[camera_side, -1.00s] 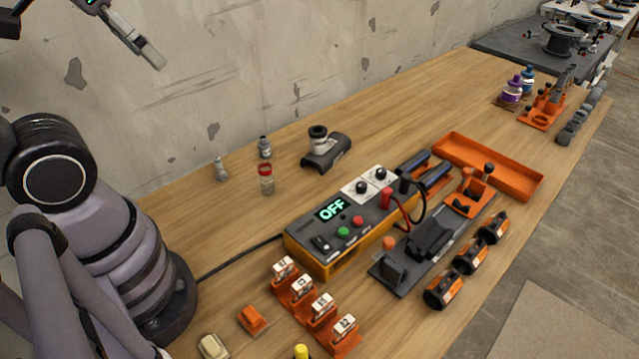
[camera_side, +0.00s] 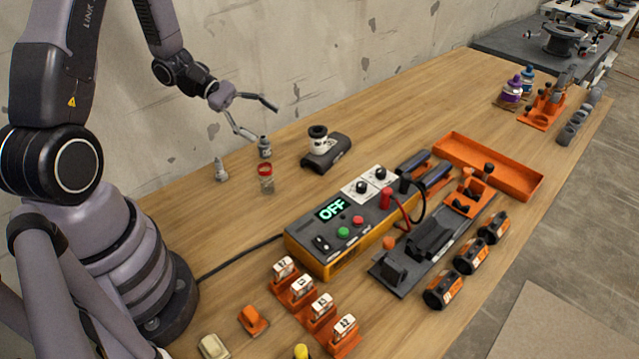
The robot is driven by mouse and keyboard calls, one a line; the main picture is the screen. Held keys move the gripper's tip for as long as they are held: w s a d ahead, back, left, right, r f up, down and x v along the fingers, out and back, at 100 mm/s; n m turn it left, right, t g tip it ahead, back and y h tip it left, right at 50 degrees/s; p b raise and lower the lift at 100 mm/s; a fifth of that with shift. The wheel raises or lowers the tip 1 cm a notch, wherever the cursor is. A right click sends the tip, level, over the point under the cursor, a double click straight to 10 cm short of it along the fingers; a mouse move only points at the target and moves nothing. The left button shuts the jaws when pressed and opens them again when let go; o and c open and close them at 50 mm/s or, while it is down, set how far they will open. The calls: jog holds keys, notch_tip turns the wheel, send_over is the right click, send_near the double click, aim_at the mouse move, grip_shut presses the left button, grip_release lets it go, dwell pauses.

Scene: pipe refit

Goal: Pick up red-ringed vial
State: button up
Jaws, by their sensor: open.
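The red-ringed vial (camera_side: 266,182) stands upright on the wooden table, a small clear vial with a red band near its top. My gripper (camera_side: 266,122) is open and empty above and behind the vial in the picture, with its two fingers spread apart. One finger reaches right against the wall, and the other points down close to a grey-capped vial (camera_side: 265,148). I cannot tell whether that finger touches the grey-capped vial. Nothing hides the red-ringed vial.
A small grey bottle (camera_side: 221,170) stands left of the vial. A dark holder with a white-and-black cup (camera_side: 318,141) is to the right. The power box reading OFF (camera_side: 331,234) lies in front, with its cable running left.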

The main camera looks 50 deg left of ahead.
jog(key=w+a+f+n+t+y, duration=0.2)
jog(key=a+f+n+t, duration=0.3)
jog(key=f, duration=0.3)
jog(key=n+t+y, duration=0.1)
jog(key=n+y, duration=0.2)
jog(key=n, duration=0.4)
send_near(265, 170)
jog(key=w+f, duration=0.1)
jog(key=w+d+f, duration=0.1)
jog(key=w, duration=0.1)
jog(key=w+f, duration=0.1)
jog(key=shift+w+d+f, duration=0.1)
jog(key=shift+w+d, duration=0.05)
jog(key=shift+w, duration=0.25)
jog(key=shift+w+d+f+y, duration=0.15)
jog(key=shift+w+f+y, duration=0.05)
jog(key=shift+f+y, duration=0.1)
jog(key=shift+x, duration=2.05)
jog(key=shift+r, duration=0.2)
jog(key=c, duration=1.2)
jog(key=shift+r, duration=0.1)
